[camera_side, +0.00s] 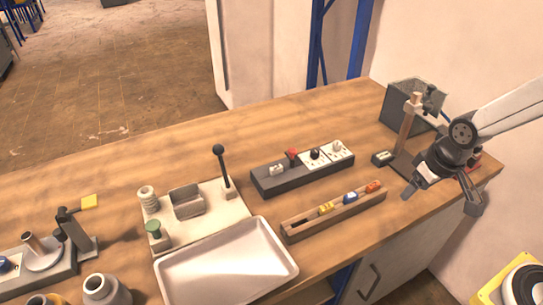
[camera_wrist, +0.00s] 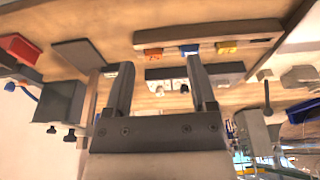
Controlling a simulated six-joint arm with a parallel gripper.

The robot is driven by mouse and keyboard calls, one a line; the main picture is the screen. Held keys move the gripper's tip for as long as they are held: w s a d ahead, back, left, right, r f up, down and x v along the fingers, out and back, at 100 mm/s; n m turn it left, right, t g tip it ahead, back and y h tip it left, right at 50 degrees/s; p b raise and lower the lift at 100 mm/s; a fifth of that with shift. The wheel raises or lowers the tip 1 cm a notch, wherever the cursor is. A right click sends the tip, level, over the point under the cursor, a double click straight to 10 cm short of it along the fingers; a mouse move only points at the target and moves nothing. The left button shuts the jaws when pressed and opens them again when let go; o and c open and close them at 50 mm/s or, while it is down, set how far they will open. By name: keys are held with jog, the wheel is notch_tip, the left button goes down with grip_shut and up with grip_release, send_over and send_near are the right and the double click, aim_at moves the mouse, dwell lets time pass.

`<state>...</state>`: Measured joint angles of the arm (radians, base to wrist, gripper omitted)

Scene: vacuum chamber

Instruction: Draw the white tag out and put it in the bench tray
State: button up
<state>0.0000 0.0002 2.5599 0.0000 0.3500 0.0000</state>
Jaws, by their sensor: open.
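My gripper (camera_side: 440,196) is open and empty at the right end of the bench, with its fingers pointing down near the front edge. In the wrist view its two fingers (camera_wrist: 160,62) stand wide apart with nothing between them. A wooden slotted rack (camera_side: 308,228) holds a yellow tag (camera_side: 326,208), a blue tag (camera_side: 350,197) and an orange tag (camera_side: 373,187). I cannot pick out a white tag in this rack. A small pale piece (camera_side: 277,170) sits on the dark panel behind it; I cannot tell if it is the tag. A white shallow tray (camera_side: 284,253), empty, lies at the front edge.
A post stand (camera_side: 405,135), a dark grey bin (camera_side: 397,98) and a small dark block (camera_side: 384,158) stand near my gripper. A light base with a black-knobbed lever (camera_side: 221,165) stands behind the tray. The bench's back middle is clear.

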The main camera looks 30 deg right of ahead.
jog(key=shift+c, duration=0.4)
jog(key=w+a+f+n+g, duration=0.1)
jog(key=w+a+n, duration=0.4)
jog(key=w, duration=0.4)
jog(key=w+a+f+n+y, duration=0.1)
jog(key=w+a+n, duration=0.4)
jog(key=w, duration=0.5)
jog(key=w+a+f+n+g, duration=0.1)
jog(key=w+a+n, duration=0.4)
jog(key=w, duration=0.5)
jog(key=shift+w+a+f+n+g, duration=0.15)
jog(key=shift+n+g, duration=0.15)
jog(key=shift+n, duration=0.9)
jog(key=shift+w+a+f+n, duration=0.15)
jog(key=shift+w+a+n, duration=0.1)
jog(key=shift+a+n, duration=0.1)
